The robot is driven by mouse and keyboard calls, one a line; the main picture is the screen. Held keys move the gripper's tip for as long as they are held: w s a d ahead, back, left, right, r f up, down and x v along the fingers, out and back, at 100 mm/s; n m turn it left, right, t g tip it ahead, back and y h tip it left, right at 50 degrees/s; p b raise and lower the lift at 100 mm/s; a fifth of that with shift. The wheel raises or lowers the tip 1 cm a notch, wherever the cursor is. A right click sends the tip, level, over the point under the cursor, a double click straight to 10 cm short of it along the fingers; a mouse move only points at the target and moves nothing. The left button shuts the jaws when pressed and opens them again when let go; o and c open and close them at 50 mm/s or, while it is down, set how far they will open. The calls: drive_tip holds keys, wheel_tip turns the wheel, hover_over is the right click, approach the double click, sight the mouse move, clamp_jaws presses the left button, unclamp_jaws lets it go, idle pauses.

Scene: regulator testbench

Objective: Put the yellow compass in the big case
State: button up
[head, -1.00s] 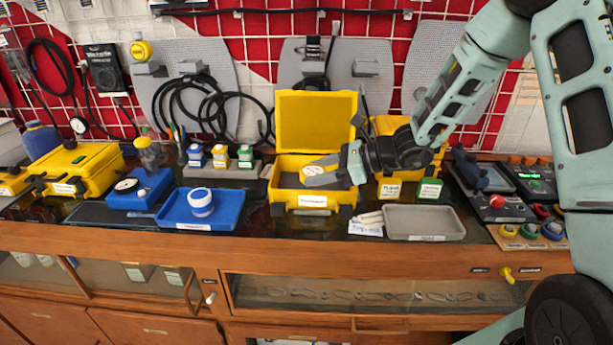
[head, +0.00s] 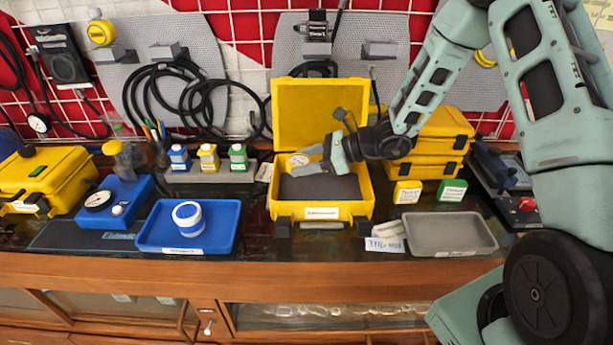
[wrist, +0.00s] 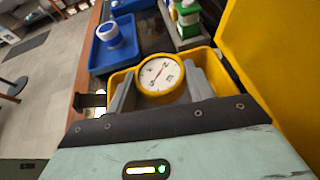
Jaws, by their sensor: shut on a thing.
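The yellow compass (head: 298,160), round with a white dial, is between the fingers of my gripper (head: 311,163). In the wrist view the compass (wrist: 162,74) shows face up, with a grey finger on each side. My gripper is shut on it. The big case (head: 285,211) is yellow and stands open, lid up at the back, with a dark foam floor. The compass is over the back left of the case interior. I cannot tell if it touches the foam. The case's yellow lid (wrist: 275,50) fills the right of the wrist view.
A blue tray (head: 150,243) with a white round jar (head: 188,218) is left of the case. A grey tray (head: 450,232) is to the right. Stacked yellow cases (head: 437,140) stand behind right. A rack with small bottles (head: 208,157) is behind left.

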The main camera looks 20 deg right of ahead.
wheel_tip(320, 180, down, 5)
drive_tip(key=shift+r+p, duration=0.2)
drive_tip(key=shift+p, duration=0.15)
drive_tip(key=shift+f, duration=0.15)
drive_tip(key=shift+f+b, duration=0.4)
drive_tip(key=shift+b, duration=0.15)
drive_tip(key=shift+f, duration=0.15)
drive_tip(key=o, duration=1)
